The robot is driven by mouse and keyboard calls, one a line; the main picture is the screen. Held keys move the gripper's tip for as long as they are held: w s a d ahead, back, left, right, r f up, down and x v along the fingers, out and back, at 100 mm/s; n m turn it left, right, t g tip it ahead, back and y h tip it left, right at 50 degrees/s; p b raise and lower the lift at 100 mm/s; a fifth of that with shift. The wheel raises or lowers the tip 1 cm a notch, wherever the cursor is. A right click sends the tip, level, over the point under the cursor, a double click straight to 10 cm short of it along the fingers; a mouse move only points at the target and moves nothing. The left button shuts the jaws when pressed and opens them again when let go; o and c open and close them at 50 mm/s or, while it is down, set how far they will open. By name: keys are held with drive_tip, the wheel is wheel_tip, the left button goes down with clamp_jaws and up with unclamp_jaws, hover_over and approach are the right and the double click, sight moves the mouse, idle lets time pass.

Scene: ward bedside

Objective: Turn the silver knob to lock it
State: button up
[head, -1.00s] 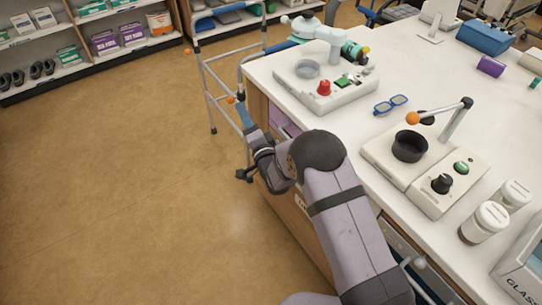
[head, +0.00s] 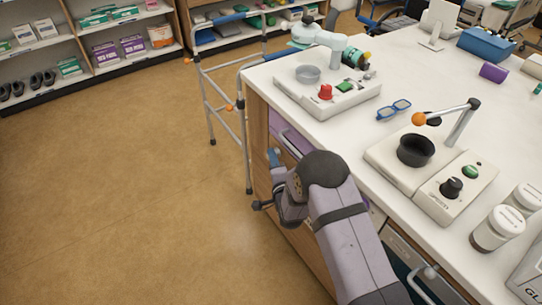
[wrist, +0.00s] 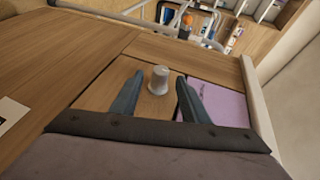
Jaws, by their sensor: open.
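The silver knob (wrist: 158,82) shows in the wrist view as a short, pale metal cylinder standing out from a wooden panel (wrist: 97,93) of the cabinet. My gripper (wrist: 160,76) is open, with one blue-grey finger on each side of the knob in the picture. Gaps show between the knob and both fingers. How deep the knob sits between them is hard to tell. In the head view my gripper (head: 275,157) is beside the cabinet front below the countertop, and the knob is hidden there.
A purple panel (wrist: 222,104) lies right of the knob in the wrist view. A walking frame (head: 243,130) stands close by at the cabinet's corner. The floor at left is clear.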

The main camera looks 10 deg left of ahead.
drive_tip(key=shift+x, duration=2.1)
drive_tip(key=shift+c, duration=0.5)
drive_tip(key=shift+r, duration=0.1)
clamp_jaws()
